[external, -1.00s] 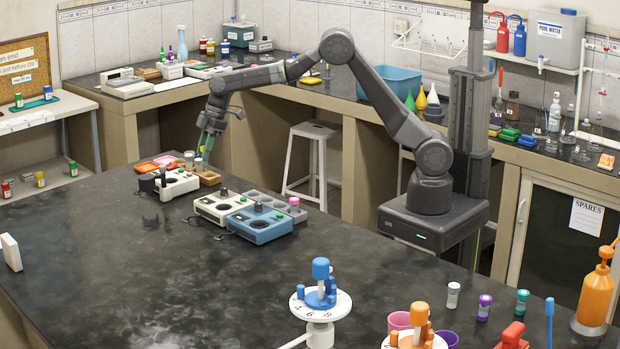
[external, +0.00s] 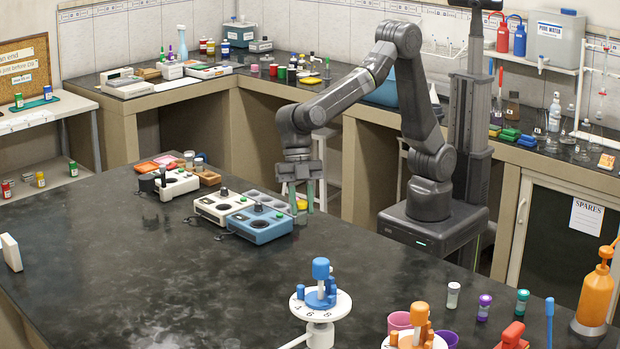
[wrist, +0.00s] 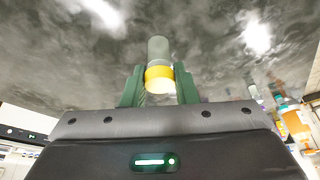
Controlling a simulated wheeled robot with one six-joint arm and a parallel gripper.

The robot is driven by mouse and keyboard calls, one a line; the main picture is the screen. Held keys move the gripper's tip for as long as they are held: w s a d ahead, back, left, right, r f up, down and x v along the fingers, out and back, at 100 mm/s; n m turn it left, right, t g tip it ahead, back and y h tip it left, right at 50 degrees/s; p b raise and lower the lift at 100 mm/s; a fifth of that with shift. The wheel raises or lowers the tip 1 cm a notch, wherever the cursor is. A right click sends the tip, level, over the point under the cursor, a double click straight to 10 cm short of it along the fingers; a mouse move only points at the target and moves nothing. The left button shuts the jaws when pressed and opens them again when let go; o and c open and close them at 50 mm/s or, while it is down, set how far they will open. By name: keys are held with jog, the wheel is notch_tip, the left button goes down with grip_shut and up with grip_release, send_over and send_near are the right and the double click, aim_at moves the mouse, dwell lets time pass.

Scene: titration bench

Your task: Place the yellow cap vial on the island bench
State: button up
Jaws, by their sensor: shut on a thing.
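The yellow cap vial (wrist: 158,50) is between the green fingers of my gripper (wrist: 159,88) in the wrist view, with the dark bench top behind it. In the external view my gripper (external: 303,197) points down beside the right end of the grey tray, and the vial's yellow cap (external: 302,205) shows between the fingers. The fingers are shut on the vial. The island bench (external: 150,270) is the wide dark top below. Whether the vial's bottom touches the bench, I cannot tell.
A blue stirrer-like box (external: 259,225), a white one (external: 218,207) and the grey tray (external: 262,203) stand just left of my gripper. A blue-and-white numbered stand (external: 320,300) is nearer the camera.

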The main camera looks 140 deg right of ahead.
jog(key=s+a+f+n+g+b, duration=0.15)
jog(key=s+a+n, duration=0.35)
jog(key=s+a, duration=0.55)
jog(key=s+a+n+g, duration=0.2)
jog(key=s+a+n, duration=0.45)
jog(key=a, duration=0.75)
jog(key=shift+m+y, duration=0.4)
jog(key=shift+m, duration=0.35)
jog(key=f, duration=0.2)
jog(key=s+f, duration=0.1)
jog(key=f, duration=0.1)
jog(key=s+f, duration=0.1)
jog(key=shift+s+a+f, duration=0.1)
jog(key=shift+s+f, duration=0.05)
jog(key=shift+f, duration=0.25)
jog(key=shift+f+p, duration=0.3)
jog(key=shift+f, duration=1.65)
jog(key=shift+f, duration=0.1)
jog(key=shift+f, duration=0.15)
jog(key=o, duration=1)
